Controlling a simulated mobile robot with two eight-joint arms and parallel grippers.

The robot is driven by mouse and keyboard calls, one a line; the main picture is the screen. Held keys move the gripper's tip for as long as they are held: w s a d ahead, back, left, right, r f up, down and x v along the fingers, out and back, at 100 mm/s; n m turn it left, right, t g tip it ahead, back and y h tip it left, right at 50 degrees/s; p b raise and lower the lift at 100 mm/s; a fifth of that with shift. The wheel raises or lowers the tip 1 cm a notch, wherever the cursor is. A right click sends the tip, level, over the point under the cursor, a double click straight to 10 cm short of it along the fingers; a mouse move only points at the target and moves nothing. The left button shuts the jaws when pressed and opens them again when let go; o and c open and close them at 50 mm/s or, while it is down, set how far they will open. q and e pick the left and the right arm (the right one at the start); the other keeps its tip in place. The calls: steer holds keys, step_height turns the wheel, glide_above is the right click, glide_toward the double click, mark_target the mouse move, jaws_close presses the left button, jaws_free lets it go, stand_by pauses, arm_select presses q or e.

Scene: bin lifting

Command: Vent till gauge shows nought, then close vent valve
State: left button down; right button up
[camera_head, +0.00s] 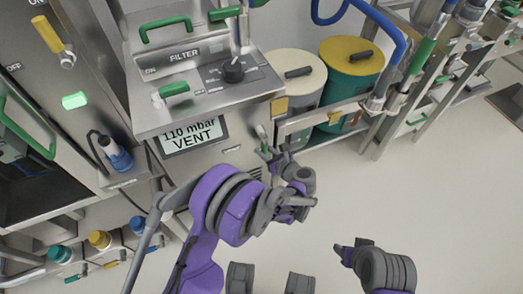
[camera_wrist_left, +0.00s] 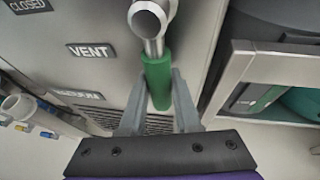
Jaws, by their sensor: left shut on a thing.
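The display (camera_head: 193,134) on the cabinet front reads "110 mbar VENT". The vent valve has a metal stem and a green handle (camera_wrist_left: 158,80), beside the "VENT" label (camera_wrist_left: 91,51) in the left wrist view. A "CLOSED" label (camera_wrist_left: 28,4) shows at the top left there, and a partly blurred label reading like "VACUUM" lies lower. My left gripper (camera_head: 268,152) is shut on the green handle, its fingers on either side of it. The handle points down toward the gripper. My right gripper (camera_head: 341,250) is low at the right, away from the cabinet; its fingers are too small to judge.
A filter housing (camera_head: 183,58) with a black knob (camera_head: 233,69) stands above the display. A cream drum (camera_head: 297,88) and a green drum with a yellow lid (camera_head: 350,60) stand on a shelf to the right. The floor (camera_head: 440,190) at right is clear.

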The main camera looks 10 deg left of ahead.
arm_select(q)
steer(key=shift+w+d, duration=0.1)
steer(key=shift+d, duration=0.05)
stand_by(0.3)
steer(key=c, duration=0.6)
jaws_free()
steer(key=p+v, duration=0.1)
steer(key=v, duration=1)
steer(key=shift+p, duration=0.4)
steer(key=shift+f, duration=0.1)
